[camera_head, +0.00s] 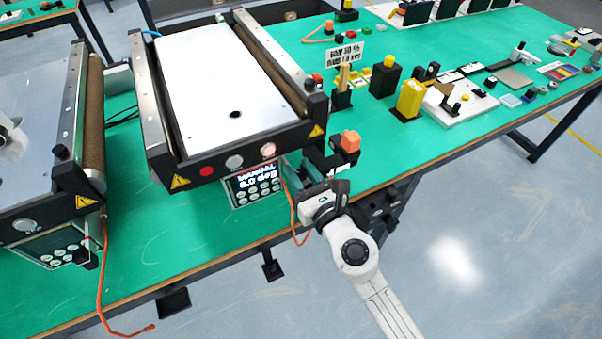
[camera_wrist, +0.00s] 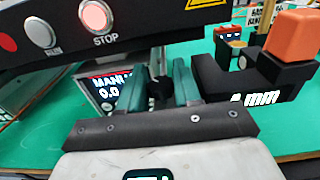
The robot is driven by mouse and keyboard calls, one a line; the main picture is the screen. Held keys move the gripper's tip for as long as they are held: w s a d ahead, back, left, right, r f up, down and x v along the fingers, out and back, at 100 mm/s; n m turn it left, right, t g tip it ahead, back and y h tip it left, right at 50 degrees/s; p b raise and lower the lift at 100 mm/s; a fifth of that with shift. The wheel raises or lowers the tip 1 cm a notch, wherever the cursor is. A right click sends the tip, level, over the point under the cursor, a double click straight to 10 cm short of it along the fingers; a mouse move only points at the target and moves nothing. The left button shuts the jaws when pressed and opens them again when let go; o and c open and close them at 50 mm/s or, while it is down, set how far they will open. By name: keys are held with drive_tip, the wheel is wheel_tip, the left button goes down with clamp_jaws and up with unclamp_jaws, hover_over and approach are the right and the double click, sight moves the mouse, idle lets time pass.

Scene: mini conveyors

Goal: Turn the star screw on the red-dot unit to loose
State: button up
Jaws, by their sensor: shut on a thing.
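The red-dot unit is the white-topped mini conveyor (camera_head: 210,85) at centre left in the head view. The star screw (camera_wrist: 160,89) is a small dark knob below the unit's front in the wrist view. My gripper (camera_wrist: 160,92) has its teal fingers on both sides of the knob and is shut on it. In the head view my gripper (camera_head: 308,180) is at the unit's lower right corner and hides the screw.
A control box (camera_head: 254,184) reading MANUAL is left of my gripper. A black block with an orange top (camera_wrist: 288,36), marked "4 mm", stands close on the right. An orange cable (camera_head: 291,210) hangs beside my gripper. Another conveyor (camera_head: 35,95) is at the left.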

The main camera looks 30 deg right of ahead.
drive_tip(key=shift+f+n+y+b, duration=0.1)
drive_tip(key=shift+n+y+b, duration=1.2)
drive_tip(key=shift+y, duration=0.5)
drive_tip(key=shift+g+y, duration=0.3)
drive_tip(key=shift+n+g+y+b, duration=0.85)
drive_tip(key=shift+n+y, duration=0.75)
drive_tip(key=shift+y, duration=0.6)
drive_tip(key=shift+g+y, duration=0.25)
drive_tip(key=shift+y, duration=0.05)
drive_tip(key=o, duration=0.9)
drive_tip(key=b+v, duration=0.1)
drive_tip(key=v, duration=0.9)
drive_tip(key=shift+s+d, duration=0.2)
drive_tip(key=shift+s, duration=0.1)
